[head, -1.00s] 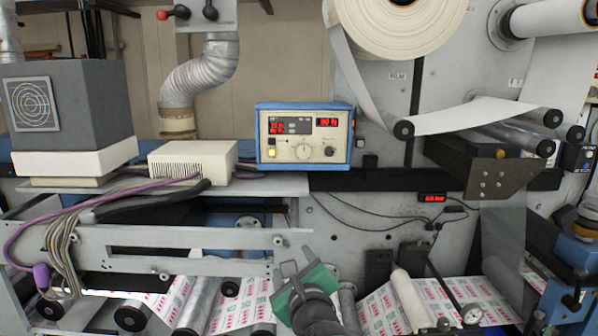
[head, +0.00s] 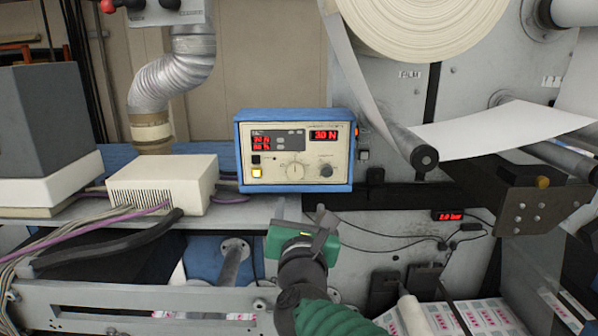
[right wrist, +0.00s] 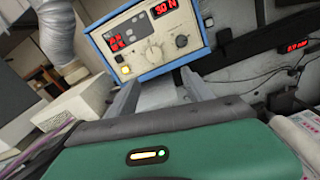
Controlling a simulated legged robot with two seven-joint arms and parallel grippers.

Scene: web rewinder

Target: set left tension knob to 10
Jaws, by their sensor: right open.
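A blue-framed control box (head: 293,150) with a cream face stands on the grey shelf. On its face is a pale dial knob (head: 295,171), with a smaller dark knob (head: 326,170) to its right. A red display above the dark knob appears to read 30 N. In the right wrist view the pale knob (right wrist: 153,54) and dark knob (right wrist: 181,41) lie beyond the fingers. My right gripper (head: 301,210) is open and empty, below and in front of the box, apart from both knobs. It also shows in the right wrist view (right wrist: 160,78). My left gripper is out of view.
A cream vented box (head: 162,180) stands left of the control box, with cables (head: 110,222) running below it. A large paper roll (head: 425,30) and roller (head: 410,150) are at upper right. A small red pressure display (head: 447,215) is at lower right.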

